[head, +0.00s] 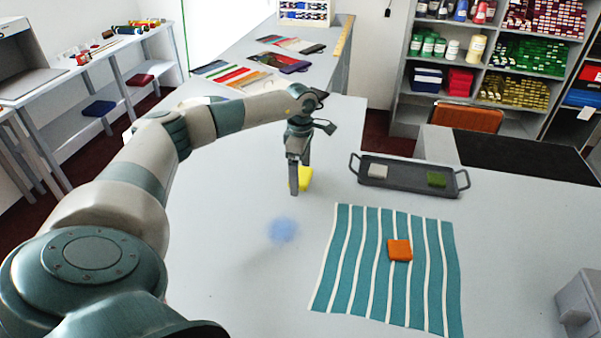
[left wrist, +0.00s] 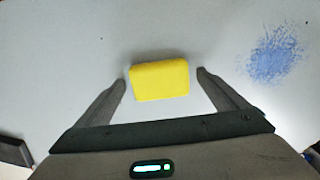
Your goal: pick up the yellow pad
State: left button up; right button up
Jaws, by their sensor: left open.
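The yellow pad (head: 305,177) lies on the grey counter, partly hidden behind my left gripper (head: 298,180) in the head view. In the left wrist view the yellow pad (left wrist: 160,81) sits between the two spread fingers of my left gripper (left wrist: 162,76), near their tips. A gap shows on each side, and neither finger appears to touch it. The left gripper is open and points down at the pad. My right gripper is not in view.
A dark tray (head: 409,187) with a white pad (head: 378,170) and a green pad (head: 436,179) stands to the right. An orange pad (head: 400,250) lies on a teal striped cloth (head: 342,262). A blue powdery patch (head: 283,230) marks the counter. The counter's front left is clear.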

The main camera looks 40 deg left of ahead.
aim_at(301, 174)
pick_arm(q)
jog(key=c, duration=1.1)
jog(key=shift+r, duration=0.15)
jog(key=shift+c, duration=0.2)
jog(key=shift+r+b, duration=0.55)
jog(key=shift+b, duration=0.05)
notch_tip(301, 174, up, 2)
jog(key=shift+r+b, duration=0.25)
jog(key=shift+b, duration=0.55)
jog(key=w+d+r+b, duration=0.4)
jog(key=d+r, duration=0.3)
jog(key=d, duration=0.4)
jog(key=shift+a+r, duration=0.1)
